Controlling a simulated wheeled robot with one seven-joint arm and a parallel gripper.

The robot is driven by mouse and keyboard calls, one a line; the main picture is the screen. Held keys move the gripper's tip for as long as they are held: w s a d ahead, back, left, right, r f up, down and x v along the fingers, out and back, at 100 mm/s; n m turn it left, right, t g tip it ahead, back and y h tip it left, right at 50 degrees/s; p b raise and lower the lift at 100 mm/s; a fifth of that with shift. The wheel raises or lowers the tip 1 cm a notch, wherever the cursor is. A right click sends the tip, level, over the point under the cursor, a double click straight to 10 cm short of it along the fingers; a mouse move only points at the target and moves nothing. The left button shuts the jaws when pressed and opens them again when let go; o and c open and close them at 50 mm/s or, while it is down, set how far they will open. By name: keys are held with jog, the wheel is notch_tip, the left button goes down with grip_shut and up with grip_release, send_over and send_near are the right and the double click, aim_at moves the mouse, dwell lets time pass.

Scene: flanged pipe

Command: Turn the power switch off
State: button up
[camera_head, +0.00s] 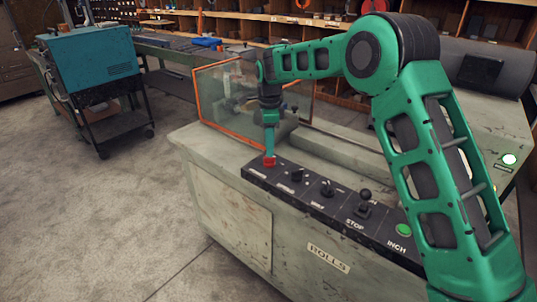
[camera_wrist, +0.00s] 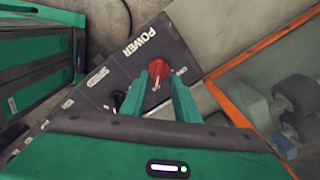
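The power switch is a red knob (camera_wrist: 158,70) on the dark control panel, beside the word POWER. In the head view it is the red knob (camera_head: 269,162) at the panel's far left end. My gripper (camera_wrist: 158,80) points down at it, with its two green fingers apart and their tips close to either side of the knob. I cannot tell whether the fingertips touch it. In the head view my gripper (camera_head: 270,152) is right above the knob and hides part of it. Small lettering beside the knob is partly covered by the fingers.
The black panel (camera_head: 258,172) holds more knobs, a black lever (camera_head: 364,202) and a green button (camera_head: 403,230). An orange-framed clear guard (camera_head: 225,95) stands just behind the red knob. A teal welder cart (camera_head: 95,62) stands left, with open floor before it.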

aim_at(269, 161)
jog(key=shift+f, duration=1.7)
grip_shut()
jog(key=shift+r, duration=0.1)
